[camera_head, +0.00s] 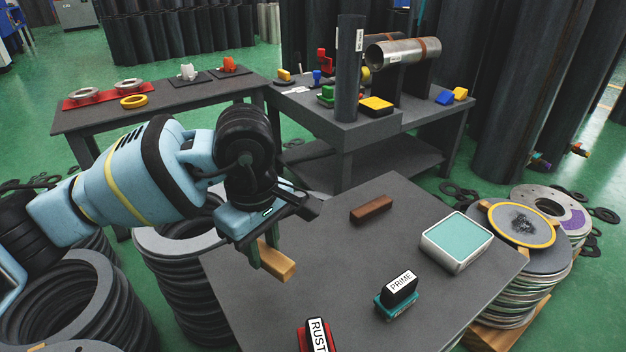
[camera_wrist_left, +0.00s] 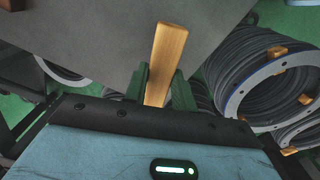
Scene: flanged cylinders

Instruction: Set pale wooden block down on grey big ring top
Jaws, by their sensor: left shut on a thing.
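The pale wooden block (camera_head: 279,264) is a short bar held by my left gripper (camera_head: 262,254), over the left edge of the dark table in the head view. In the left wrist view the block (camera_wrist_left: 168,55) stands out between the two green fingers of the left gripper (camera_wrist_left: 160,88), which are shut on it. Large grey rings top the stacks at the left of the head view, one ring (camera_head: 150,243) beside the table and another (camera_head: 103,285) nearer. A grey flanged ring (camera_wrist_left: 236,103) shows in the left wrist view. I cannot tell which ring is meant.
The dark table (camera_head: 340,260) bears a brown block (camera_head: 371,209), a teal-topped box (camera_head: 457,243), a PRIME stamp (camera_head: 399,288) and a red RUST stamp (camera_head: 315,336). Its middle is clear. Small wooden blocks (camera_wrist_left: 277,52) sit on the flanged ring's rim.

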